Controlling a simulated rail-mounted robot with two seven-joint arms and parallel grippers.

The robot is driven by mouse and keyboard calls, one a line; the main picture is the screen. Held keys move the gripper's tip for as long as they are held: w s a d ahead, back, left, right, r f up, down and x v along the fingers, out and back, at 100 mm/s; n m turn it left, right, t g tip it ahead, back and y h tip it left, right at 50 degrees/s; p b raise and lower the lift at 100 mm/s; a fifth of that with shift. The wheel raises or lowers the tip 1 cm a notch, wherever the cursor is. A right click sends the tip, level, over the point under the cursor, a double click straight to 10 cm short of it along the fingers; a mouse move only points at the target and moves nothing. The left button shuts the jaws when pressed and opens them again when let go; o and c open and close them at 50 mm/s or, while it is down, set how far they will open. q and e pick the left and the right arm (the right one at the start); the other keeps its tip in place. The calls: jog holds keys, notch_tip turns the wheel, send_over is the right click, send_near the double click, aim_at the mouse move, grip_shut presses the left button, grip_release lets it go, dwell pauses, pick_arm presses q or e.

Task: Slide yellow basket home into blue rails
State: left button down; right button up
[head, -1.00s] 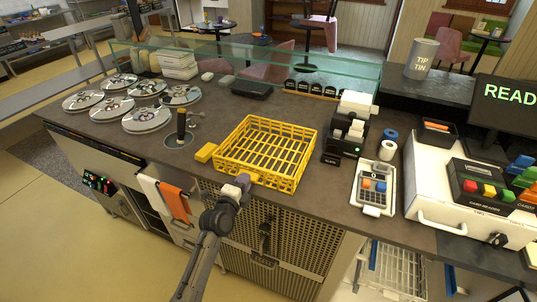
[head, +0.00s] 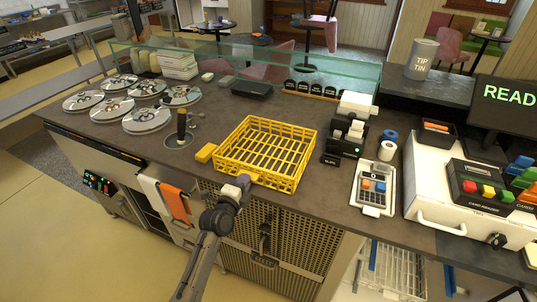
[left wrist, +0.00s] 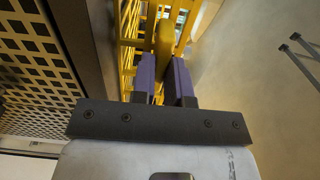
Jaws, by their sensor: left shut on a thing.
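The yellow basket (head: 270,180), an open slatted crate, sits on the dark counter near its front edge. It looks empty. My left gripper (head: 243,182) is at the basket's front wall. In the left wrist view my left gripper's purple fingers (left wrist: 166,78) are shut on a yellow bar of the basket (left wrist: 163,42). Blue rails (head: 373,256) show below the counter at the lower right, beside a white wire rack. Another blue piece (head: 450,278) stands to its right. My right gripper is not in view.
A black printer (head: 345,140) and a card terminal (head: 373,188) stand to the right. Round lidded wells (head: 146,119) lie to the left. An orange towel (head: 175,203) hangs on the counter front.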

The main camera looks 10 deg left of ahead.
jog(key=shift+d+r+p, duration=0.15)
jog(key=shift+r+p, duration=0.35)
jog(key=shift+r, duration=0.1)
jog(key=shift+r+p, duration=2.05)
